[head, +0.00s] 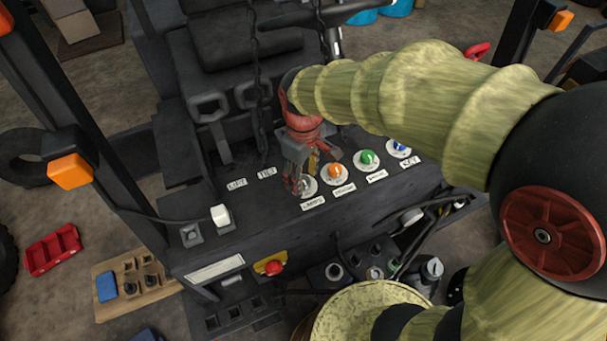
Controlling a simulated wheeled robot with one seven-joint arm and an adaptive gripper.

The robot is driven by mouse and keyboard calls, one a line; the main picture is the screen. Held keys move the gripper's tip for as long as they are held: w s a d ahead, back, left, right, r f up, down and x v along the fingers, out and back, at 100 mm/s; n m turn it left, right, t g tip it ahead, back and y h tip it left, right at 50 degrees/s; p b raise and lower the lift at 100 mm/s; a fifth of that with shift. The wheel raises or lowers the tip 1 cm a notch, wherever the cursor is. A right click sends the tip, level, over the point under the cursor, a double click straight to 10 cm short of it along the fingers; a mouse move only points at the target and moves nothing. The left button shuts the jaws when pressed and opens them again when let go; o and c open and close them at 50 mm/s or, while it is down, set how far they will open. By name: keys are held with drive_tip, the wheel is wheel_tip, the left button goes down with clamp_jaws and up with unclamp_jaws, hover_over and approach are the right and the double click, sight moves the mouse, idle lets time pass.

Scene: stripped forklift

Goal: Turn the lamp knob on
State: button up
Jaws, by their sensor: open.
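The lamp knob (309,187) sits on a pale round plate above the label that appears to read LAMPS (313,203), at the left end of a row of knobs on the dark console. The knob itself is largely hidden by my gripper (303,178). My gripper points down over it from above, with its fingers apart. One finger reaches down at the knob's left side. I cannot tell whether either finger touches the knob.
Orange (334,172), green (367,158) and blue (399,148) knobs follow to the right. A white switch (221,215) and a red button (273,267) lie to the left and below.

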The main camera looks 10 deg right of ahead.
drive_tip(key=shift+s+f, duration=0.15)
drive_tip(key=shift+c, duration=0.8)
drive_tip(key=c, duration=1)
